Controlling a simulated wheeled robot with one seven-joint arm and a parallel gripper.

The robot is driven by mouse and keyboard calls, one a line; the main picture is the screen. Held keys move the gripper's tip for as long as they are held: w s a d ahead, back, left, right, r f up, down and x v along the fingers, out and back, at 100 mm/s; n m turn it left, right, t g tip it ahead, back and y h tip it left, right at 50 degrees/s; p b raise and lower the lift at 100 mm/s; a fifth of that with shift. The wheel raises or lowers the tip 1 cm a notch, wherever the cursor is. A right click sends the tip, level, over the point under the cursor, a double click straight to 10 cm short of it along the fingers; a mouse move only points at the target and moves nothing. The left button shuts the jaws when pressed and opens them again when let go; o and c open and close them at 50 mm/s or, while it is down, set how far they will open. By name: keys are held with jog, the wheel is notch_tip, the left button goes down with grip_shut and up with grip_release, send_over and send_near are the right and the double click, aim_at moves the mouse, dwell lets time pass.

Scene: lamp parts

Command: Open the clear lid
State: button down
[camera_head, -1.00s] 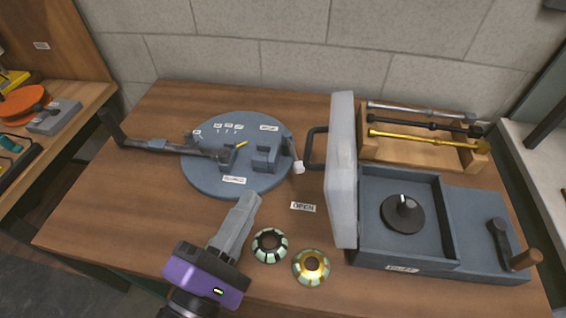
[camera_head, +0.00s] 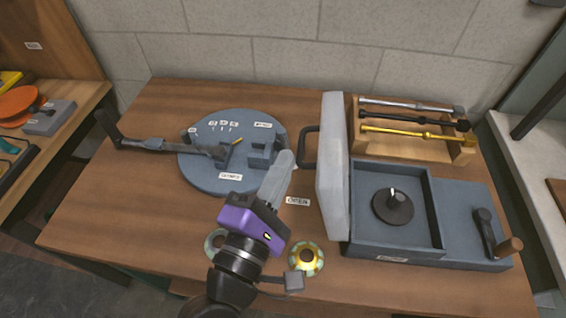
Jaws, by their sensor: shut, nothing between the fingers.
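The clear lid (camera_head: 333,165) stands upright at the left edge of the grey-blue box (camera_head: 440,250), so the box interior shows. Its dark handle (camera_head: 308,148) sticks out to the left from its outer face. A black round knob (camera_head: 393,206) sits inside the open box. My gripper (camera_head: 284,158), with a purple body and grey fingers, is shut and empty. It is left of the lid, over the table, with its fingertips near the right edge of the round base, apart from the handle and lid.
The round blue base (camera_head: 210,180) with a dark arm lies at the left. A wooden rack (camera_head: 435,145) holds rods behind the box. A gold-green ring (camera_head: 306,258) and a partly hidden ring (camera_head: 213,242) are near my arm. An OPEN label (camera_head: 297,202) lies on the table (camera_head: 110,210).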

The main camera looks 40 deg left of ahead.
aim_at(319, 156)
jog(key=w+d+r+m+p, duration=0.1)
jog(key=w+d+r+m+h+p, duration=0.1)
jog(key=d+r+m+p, duration=0.1)
jog(key=shift+w+d+r+g, duration=0.1)
jog(key=shift+d+r+g, duration=0.15)
jog(key=shift+r+g, duration=0.05)
jog(key=shift+w+d+r+m+p, duration=0.25)
jog(key=shift+d+m+p, duration=0.2)
jog(key=shift+m+p, duration=0.15)
jog(key=shift+f, duration=0.1)
